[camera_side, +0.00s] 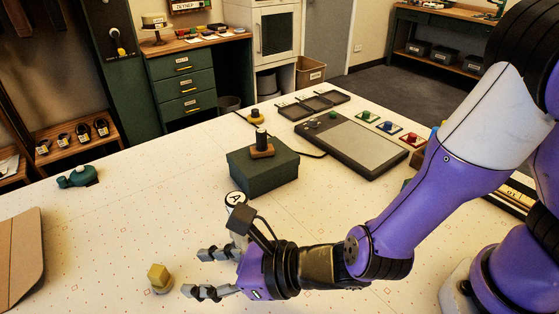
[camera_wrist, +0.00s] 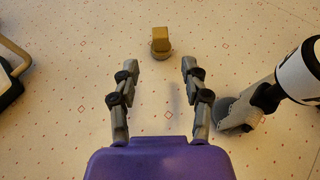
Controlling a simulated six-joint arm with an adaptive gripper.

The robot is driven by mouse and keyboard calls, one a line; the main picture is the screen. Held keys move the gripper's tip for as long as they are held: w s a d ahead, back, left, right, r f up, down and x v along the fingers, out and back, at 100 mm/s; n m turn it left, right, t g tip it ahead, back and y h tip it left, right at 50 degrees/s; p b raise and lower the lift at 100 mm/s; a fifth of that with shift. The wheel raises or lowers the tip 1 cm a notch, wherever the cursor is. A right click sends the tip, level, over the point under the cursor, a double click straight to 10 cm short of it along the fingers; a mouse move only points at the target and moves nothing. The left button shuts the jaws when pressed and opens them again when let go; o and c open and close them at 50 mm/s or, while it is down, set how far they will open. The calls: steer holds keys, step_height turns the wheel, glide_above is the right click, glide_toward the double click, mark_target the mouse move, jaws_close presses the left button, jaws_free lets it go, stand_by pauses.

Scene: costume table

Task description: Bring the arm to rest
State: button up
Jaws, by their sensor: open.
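My gripper (camera_side: 190,273) is held low over the white patterned table (camera_side: 120,225), reaching left in the side view. In the wrist view its two fingers (camera_wrist: 160,72) are wide apart with nothing between them. A small mustard-yellow block-shaped piece (camera_side: 159,278) stands on the table just beyond the fingertips, apart from them. It also shows in the wrist view (camera_wrist: 161,40), ahead of the gap between the fingers.
A round piece marked A (camera_side: 236,199) stands close behind my gripper. A green box (camera_side: 262,165) with a small item on top is farther back. A grey board (camera_side: 350,143) lies behind right. A teal object (camera_side: 78,177) and a brown folder-like panel (camera_side: 20,255) are at left.

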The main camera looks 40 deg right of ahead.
steer(key=w+d+r+t+y, duration=0.2)
steer(key=w+r+t, duration=0.1)
steer(key=w+r, duration=0.3)
steer(key=w+d+r+m+h, duration=0.2)
steer(key=d+r+m+h, duration=0.15)
steer(key=d+m, duration=0.55)
steer(key=w+d+r+m+h, duration=0.25)
steer(key=d+m+h, duration=0.3)
steer(key=m, duration=0.45)
steer(key=s+d+m+g+h, duration=0.1)
steer(key=s+d+m+g, duration=0.2)
steer(key=s+d+m, duration=0.4)
steer(key=s+d+m+g+h, duration=0.1)
steer(key=s+d+m+g, duration=0.3)
steer(key=m, duration=1.4)
steer(key=s+d, duration=0.3)
steer(key=s, duration=0.4)
steer(key=shift+s+r, duration=0.2)
steer(key=shift+r, duration=0.1)
